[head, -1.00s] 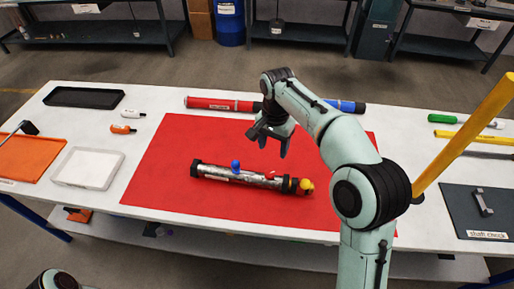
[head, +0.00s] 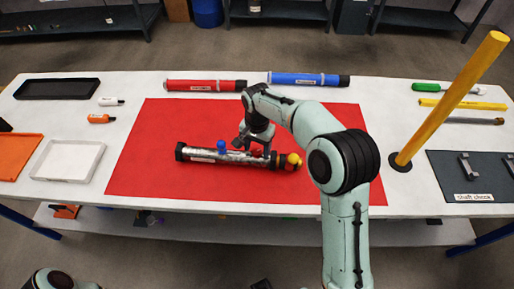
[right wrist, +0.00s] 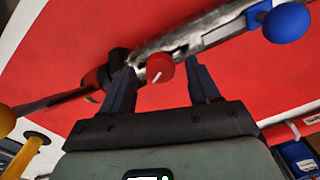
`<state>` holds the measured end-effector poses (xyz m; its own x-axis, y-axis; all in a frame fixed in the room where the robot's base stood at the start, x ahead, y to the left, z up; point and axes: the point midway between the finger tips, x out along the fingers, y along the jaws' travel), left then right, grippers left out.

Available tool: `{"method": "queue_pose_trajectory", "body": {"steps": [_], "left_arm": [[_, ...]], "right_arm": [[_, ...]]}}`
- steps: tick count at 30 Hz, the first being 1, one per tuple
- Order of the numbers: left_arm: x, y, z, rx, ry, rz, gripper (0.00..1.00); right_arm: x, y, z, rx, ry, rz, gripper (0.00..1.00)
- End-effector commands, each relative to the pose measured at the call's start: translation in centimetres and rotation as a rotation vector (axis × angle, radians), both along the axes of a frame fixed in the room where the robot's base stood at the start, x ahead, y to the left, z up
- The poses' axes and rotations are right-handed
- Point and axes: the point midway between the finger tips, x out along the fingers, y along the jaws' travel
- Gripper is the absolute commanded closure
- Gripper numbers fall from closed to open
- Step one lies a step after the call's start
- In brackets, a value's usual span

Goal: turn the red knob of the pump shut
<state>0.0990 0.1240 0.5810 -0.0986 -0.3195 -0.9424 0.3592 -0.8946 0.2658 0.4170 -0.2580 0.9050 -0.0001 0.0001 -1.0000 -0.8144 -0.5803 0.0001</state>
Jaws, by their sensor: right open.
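The pump is a silver tube (head: 205,155) with dark ends, lying on the red mat (head: 140,180). It carries a blue knob (head: 221,146), a red knob (head: 257,154) and a yellow knob (head: 293,159) at its right end. My right gripper (head: 257,150) is open and low over the pump at the red knob. In the right wrist view the red knob (right wrist: 160,68), with a pale mark on its face, shows between the two spread fingers (right wrist: 161,72), with gaps on both sides. The blue knob (right wrist: 287,22) is clear of the fingers. My left gripper is out of view.
A red tube (head: 205,86) and a blue tube (head: 308,80) lie behind the mat. A yellow post (head: 450,100) stands on the right. A white tray (head: 68,160) and black tray (head: 56,89) are on the left. The mat's front left is clear.

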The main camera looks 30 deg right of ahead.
Motion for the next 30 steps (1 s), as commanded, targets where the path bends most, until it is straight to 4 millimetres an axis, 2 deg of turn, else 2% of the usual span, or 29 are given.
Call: {"method": "queue_pose_trajectory", "body": {"steps": [10,15,23,30], "left_arm": [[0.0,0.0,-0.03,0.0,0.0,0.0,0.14],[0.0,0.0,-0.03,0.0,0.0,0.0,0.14],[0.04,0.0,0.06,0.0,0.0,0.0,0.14],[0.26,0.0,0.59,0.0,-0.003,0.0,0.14]], "right_arm": [[0.01,0.02,-0.39,0.001,-0.001,0.0,0.39],[0.01,0.02,-0.38,0.001,-0.001,0.0,0.94],[0.01,0.02,-0.35,0.0,0.0,0.013,0.95],[0.04,0.08,-0.28,0.001,0.0,0.108,0.95]]}}
